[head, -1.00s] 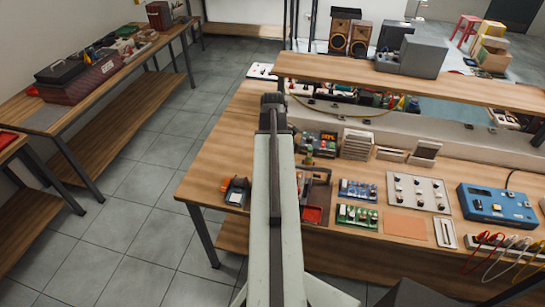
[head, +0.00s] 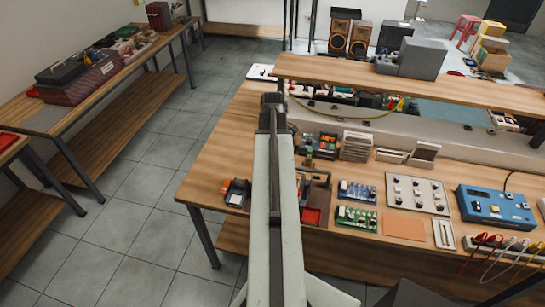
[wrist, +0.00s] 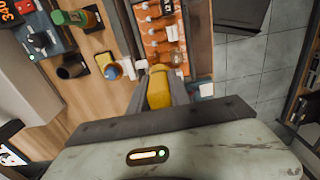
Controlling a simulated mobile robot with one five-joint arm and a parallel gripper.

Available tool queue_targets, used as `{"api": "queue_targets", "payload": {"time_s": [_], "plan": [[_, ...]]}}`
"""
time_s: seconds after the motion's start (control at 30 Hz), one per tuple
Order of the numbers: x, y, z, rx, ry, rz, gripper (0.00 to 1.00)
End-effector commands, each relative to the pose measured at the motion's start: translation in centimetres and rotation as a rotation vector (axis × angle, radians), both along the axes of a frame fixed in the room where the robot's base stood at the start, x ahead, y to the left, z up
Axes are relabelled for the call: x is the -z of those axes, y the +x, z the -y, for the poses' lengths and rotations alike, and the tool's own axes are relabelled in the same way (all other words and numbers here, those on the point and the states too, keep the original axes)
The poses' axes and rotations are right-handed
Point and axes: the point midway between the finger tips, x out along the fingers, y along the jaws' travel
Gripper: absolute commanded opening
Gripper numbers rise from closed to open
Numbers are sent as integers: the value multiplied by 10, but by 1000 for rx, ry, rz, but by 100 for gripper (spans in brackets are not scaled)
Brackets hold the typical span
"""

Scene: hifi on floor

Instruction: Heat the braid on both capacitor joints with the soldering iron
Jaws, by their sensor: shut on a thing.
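My gripper (wrist: 168,98) is shut on a yellow handle-like piece (wrist: 160,88) in the wrist view. This may be the soldering iron's handle; its tip cannot be made out. Beyond it lies an orange panel (wrist: 158,52) with several pale round-topped parts. In the head view my arm hides the gripper. A green board (head: 356,219) and a blue board (head: 356,191), both with small parts, lie on the bench right of my arm. The capacitor joints and the braid cannot be made out.
A blue bench unit (head: 496,206) and a grey knob panel (head: 417,193) stand to the right on the bench (head: 222,160). A dark holder with orange (head: 237,193) is near the left edge. A raised shelf (head: 400,82) crosses behind. Open tiled floor lies left.

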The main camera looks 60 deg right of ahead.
Motion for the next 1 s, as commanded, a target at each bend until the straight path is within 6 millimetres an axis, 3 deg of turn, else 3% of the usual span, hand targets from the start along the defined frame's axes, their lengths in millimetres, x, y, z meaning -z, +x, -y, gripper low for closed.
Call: {"api": "queue_targets", "payload": {"time_s": [0.03, 0.1, 0.3, 0.67, 1.0], "plan": [[-13, 0, 0, 0, 0, 0, 0], [-22, 0, 0, 0, 0, 0, 0], [-37, 0, 0, 0, 0, 0, 0], [-30, -1, 0, 0, 0, 0, 0], [-2, -16, 5, 2, 0, -1, 0]]}}
